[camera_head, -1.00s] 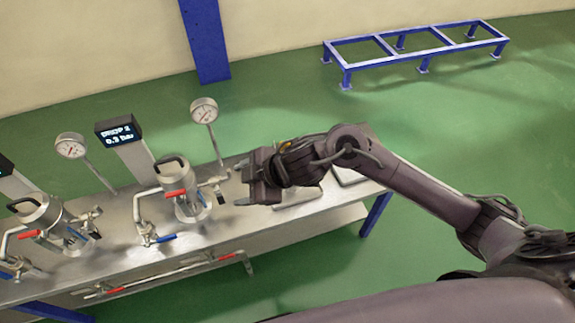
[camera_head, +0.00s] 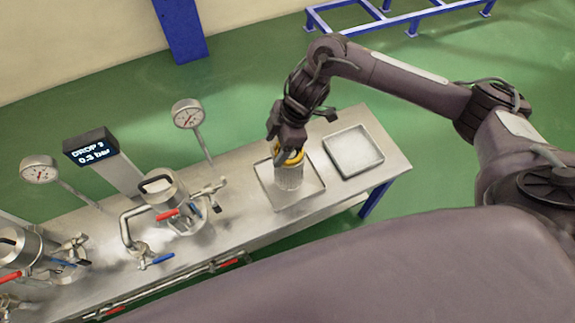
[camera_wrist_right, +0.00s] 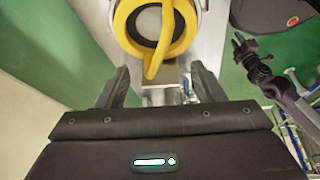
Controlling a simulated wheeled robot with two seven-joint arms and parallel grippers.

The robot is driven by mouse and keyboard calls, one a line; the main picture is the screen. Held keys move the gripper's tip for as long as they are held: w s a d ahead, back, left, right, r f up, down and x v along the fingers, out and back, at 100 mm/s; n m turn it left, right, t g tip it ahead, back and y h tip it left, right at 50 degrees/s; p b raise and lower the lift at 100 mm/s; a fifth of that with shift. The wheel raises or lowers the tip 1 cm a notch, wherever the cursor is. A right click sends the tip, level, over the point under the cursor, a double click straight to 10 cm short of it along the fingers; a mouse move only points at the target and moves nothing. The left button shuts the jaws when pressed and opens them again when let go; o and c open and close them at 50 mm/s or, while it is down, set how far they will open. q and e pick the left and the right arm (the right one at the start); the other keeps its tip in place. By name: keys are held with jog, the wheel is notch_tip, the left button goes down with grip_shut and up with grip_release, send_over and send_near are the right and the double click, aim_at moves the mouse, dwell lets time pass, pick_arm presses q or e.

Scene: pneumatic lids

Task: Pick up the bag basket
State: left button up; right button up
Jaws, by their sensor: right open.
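The bag basket (camera_head: 289,178) is a grey mesh cylinder with a yellow ring on top. It stands upright in a shallow metal tray (camera_head: 312,196) on the bench. In the right wrist view the yellow ring and its yellow handle (camera_wrist_right: 155,52) lie just ahead of the fingers. My right gripper (camera_head: 287,146) is open and points down at the top of the basket. The wrist view shows its two fingers (camera_wrist_right: 160,78) apart, with the handle's end between or just beyond them; contact is unclear.
A second, empty tray (camera_head: 378,163) lies to the right. A lidded steel vessel (camera_head: 165,190) with red and blue valve handles stands left, with white haze near its pipe. A pressure gauge (camera_head: 187,114) and a display (camera_head: 92,147) stand behind on posts.

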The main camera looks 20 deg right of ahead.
jog(key=shift+x, duration=1.1)
grip_shut()
